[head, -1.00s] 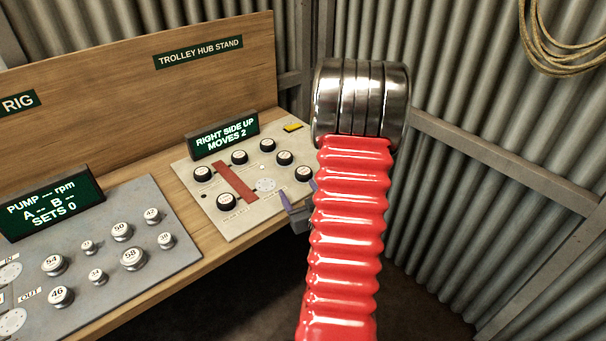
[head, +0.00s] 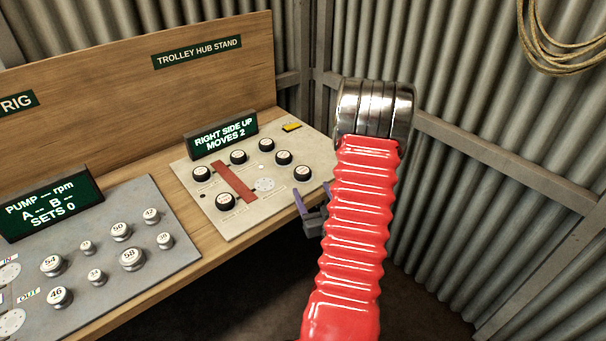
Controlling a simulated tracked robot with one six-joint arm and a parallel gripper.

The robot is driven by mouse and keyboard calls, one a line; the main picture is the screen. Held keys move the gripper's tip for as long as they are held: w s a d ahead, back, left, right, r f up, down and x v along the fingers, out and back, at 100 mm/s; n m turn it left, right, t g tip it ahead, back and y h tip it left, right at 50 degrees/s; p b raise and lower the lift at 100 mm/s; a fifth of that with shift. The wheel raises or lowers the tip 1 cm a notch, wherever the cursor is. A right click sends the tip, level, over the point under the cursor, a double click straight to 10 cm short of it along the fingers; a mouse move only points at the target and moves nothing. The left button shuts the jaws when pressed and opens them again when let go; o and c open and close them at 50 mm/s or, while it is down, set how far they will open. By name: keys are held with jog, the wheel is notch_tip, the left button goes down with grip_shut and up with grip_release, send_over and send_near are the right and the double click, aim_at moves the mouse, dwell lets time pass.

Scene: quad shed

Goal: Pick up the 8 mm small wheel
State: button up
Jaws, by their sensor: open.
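The hub stand's pale panel (head: 245,222) holds several black wheels with white caps, such as the front-left wheel (head: 225,201), the left wheel (head: 202,173) and the right wheel (head: 304,173). The cap markings are too small to read, so I cannot tell which is the 8 mm small wheel. My gripper (head: 312,191), with purple fingers, is open at the panel's right front edge, close to the right wheel. Nothing shows between its fingers. My red arm partly hides the gripper's right side.
A red bar (head: 235,182) and a pale round disc (head: 264,184) lie among the wheels. A display (head: 223,137) reads "RIGHT SIDE UP MOVES 2". A yellow item (head: 291,127) sits at the back corner. The pump panel (head: 110,215) with several numbered knobs is left.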

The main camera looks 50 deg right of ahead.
aim_at(305, 175)
jog(key=x, duration=0.5)
jog(key=shift+w+d, duration=0.2)
jog(key=shift+w, duration=0.1)
jog(key=shift+w+d, duration=0.1)
jog(key=shift+w, duration=0.1)
jog(key=shift+r+x, duration=0.1)
jog(key=shift+x, duration=1.2)
jog(key=shift+r+x, duration=0.15)
jog(key=shift+x, duration=1.1)
jog(key=shift+d, duration=0.15)
jog(key=shift+c, duration=0.5)
jog(key=c, duration=1)
